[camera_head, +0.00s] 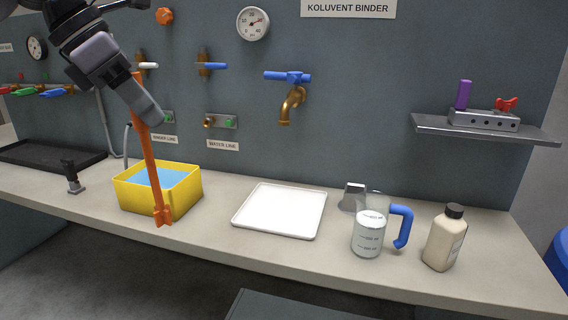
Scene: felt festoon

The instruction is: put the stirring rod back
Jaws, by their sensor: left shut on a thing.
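An orange stirring rod (150,165) with a finned lower end hangs nearly upright, tilted slightly. My left gripper (143,112) comes in from the upper left and is shut on the rod's upper part. The rod's lower end shows in front of the yellow tub (184,196), which holds blue liquid. Whether the rod touches the tub or the counter cannot be told. My right gripper is not in view. A grey block rack (484,120) on the wall shelf (470,131) has holes in its front face, with a purple piece and a red piece on top.
A white tray (248,217) lies mid-counter. A measuring jug (368,235) with a blue handle, a small metal object (353,196) and a capped bottle (445,238) stand to its right. A brass tap (291,105) juts from the wall. A black tray (50,156) lies far left.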

